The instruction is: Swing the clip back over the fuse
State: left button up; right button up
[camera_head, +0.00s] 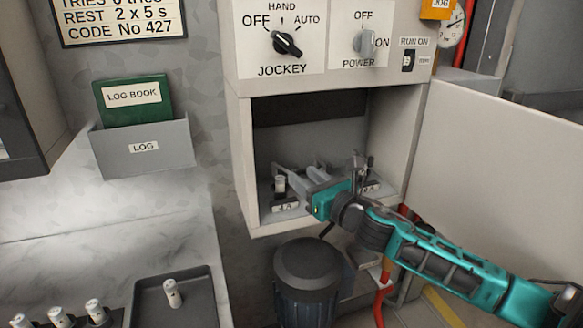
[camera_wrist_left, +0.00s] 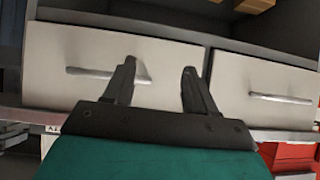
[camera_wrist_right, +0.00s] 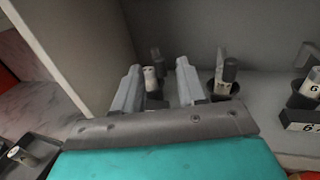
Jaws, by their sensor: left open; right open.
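My right gripper (camera_head: 303,174) reaches into the open compartment of the wall panel. Its two grey fingers are open, and they show apart in the right wrist view (camera_wrist_right: 158,68). A white-topped fuse (camera_wrist_right: 152,80) shows in the gap between them; contact cannot be told. Another white fuse (camera_head: 280,184) stands in a labelled holder at the compartment's left in the head view. My left gripper (camera_wrist_left: 157,88) is open and empty before drawers.
The compartment's side walls (camera_head: 240,165) and open door (camera_head: 500,155) flank my right arm. A tray (camera_head: 205,300) with one loose fuse (camera_head: 172,293) lies lower left, beside several fuses in a row (camera_head: 94,311). A dark bin (camera_head: 307,275) stands below the compartment.

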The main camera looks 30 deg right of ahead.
aim_at(298, 172)
jog(key=shift+w+a, duration=0.15)
jog(key=shift+w, duration=2.8)
jog(key=shift+c, duration=0.5)
jog(key=c, duration=0.6)
grip_shut()
